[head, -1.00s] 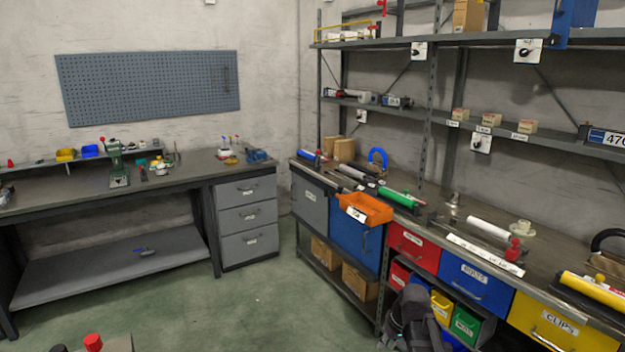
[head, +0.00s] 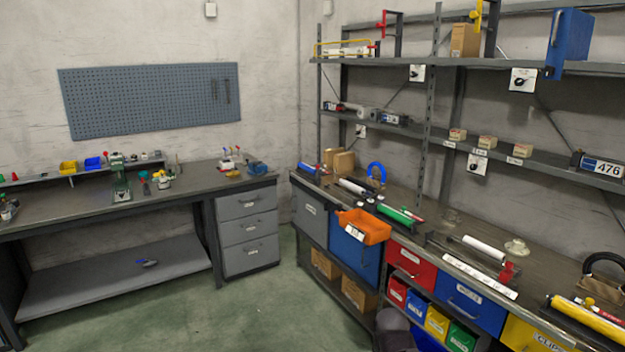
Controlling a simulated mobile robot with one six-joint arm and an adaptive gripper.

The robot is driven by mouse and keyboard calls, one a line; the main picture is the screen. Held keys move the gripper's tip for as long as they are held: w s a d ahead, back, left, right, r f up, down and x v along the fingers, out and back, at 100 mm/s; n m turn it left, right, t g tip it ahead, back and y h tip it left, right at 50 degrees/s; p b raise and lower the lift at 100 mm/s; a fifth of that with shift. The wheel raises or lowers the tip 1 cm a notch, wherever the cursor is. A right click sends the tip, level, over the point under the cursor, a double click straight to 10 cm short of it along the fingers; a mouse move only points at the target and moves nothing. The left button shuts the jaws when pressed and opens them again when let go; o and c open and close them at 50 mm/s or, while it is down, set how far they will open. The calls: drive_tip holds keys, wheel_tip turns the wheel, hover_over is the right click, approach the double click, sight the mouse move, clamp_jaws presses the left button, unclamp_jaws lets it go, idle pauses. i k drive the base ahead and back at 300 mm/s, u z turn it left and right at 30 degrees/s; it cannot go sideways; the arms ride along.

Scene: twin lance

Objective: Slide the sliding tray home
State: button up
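An orange tray (head: 364,226) with a white label on its front juts out past the front edge of the right-hand workbench. It sits above a blue cabinet door (head: 352,253) and looks like the sliding tray. It is open at the top, and I see nothing clearly inside. Whether it rests on rails is too small to tell. A dark rounded part of my arm shows at the bottom edge, below and right of the tray and apart from it in the picture. My gripper's fingers are not in view.
Red (head: 413,260), blue (head: 470,298) and yellow (head: 535,338) drawers line the bench front, right of the tray. Small bins (head: 437,322) stand below. A green cylinder (head: 394,214) lies on the bench near the tray. The green floor (head: 270,310) in front is clear.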

sight(369, 229)
drive_tip(key=u, duration=0.3)
drive_tip(key=i, duration=2.15)
drive_tip(key=z, duration=0.45)
